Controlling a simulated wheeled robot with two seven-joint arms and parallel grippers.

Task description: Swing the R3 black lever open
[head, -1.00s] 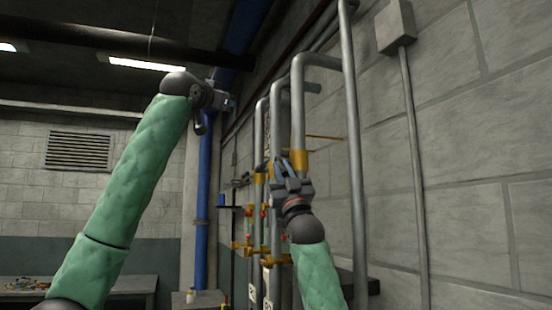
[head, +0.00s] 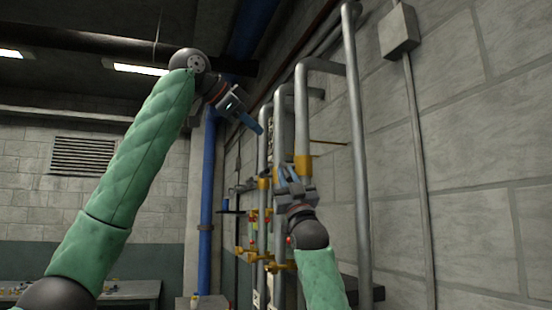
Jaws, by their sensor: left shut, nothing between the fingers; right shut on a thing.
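My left gripper (head: 257,127) is high at the centre. Its blue fingers are shut and empty and point down and right toward the upright grey pipes, apart from the valves. My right gripper (head: 289,174) is lower, beside the brass collar (head: 302,166) on the nearest bent pipe (head: 302,115). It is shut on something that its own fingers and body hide. I cannot make out the R3 black lever or any label. Brass valves (head: 279,267) with small red parts sit lower on the pipes, partly hidden by my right arm.
A taller grey pipe (head: 358,200) stands right of my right gripper, close to the block wall (head: 470,130). A grey box (head: 398,32) is on that wall. A blue pipe (head: 207,200) stands behind at left. A bench (head: 135,290) is at lower left.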

